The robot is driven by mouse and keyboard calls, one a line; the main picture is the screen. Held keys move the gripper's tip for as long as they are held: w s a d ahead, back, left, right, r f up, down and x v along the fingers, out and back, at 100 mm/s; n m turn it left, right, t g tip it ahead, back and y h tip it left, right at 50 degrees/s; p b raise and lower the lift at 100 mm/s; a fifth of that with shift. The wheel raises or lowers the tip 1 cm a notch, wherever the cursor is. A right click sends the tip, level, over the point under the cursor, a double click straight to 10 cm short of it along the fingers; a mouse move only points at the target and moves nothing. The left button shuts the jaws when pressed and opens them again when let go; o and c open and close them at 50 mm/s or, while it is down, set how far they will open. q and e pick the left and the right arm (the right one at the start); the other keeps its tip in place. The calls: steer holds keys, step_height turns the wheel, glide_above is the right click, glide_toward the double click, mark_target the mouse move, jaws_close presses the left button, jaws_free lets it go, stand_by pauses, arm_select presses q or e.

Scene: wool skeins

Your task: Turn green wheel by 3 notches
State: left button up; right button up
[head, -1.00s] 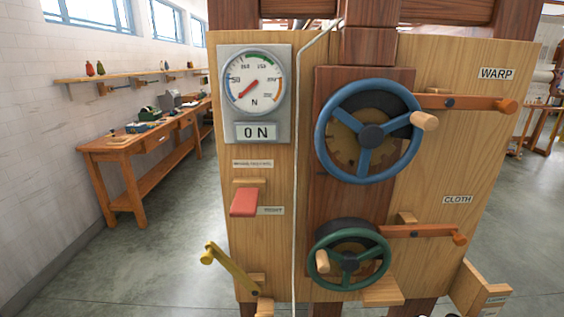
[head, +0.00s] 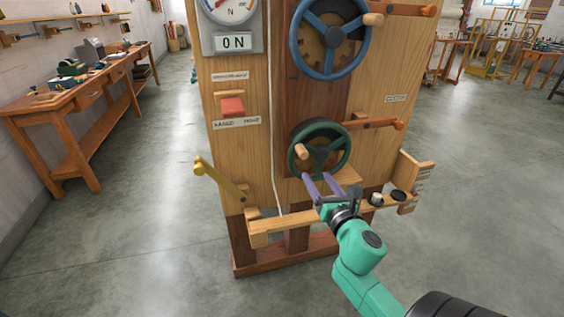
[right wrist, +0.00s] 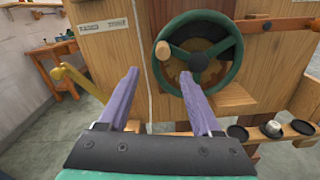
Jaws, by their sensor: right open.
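The green wheel (head: 319,148) is mounted low on the wooden panel, under the larger blue wheel (head: 329,38). Its light wooden handle (head: 302,151) sits at the left side of the rim. In the right wrist view the green wheel (right wrist: 232,78) is upper right, with its handle (right wrist: 162,50) at upper left of the rim. My right gripper (head: 319,182) is just below the green wheel, fingers pointing up towards it. In the wrist view its purple fingers (right wrist: 159,80) are spread and empty, the right fingertip overlapping the wheel's lower left. Contact cannot be told. My left gripper is not in view.
An orange lever (head: 370,124) lies right of the green wheel. A yellow lever (head: 220,180) sticks out at lower left. A ledge with small dark dishes (head: 397,195) is at lower right. A white cord (head: 273,140) runs down the panel. A workbench (head: 80,110) stands at left.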

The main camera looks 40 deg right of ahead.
mark_target(304, 157)
steer(key=x, duration=0.9)
steer(key=p+x, duration=0.1)
steer(key=x, duration=0.4)
steer(key=shift+d+f, duration=0.15)
steer(key=shift+d, duration=0.2)
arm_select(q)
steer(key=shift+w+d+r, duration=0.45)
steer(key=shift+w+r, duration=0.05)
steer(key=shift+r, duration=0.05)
arm_select(e)
jaws_close()
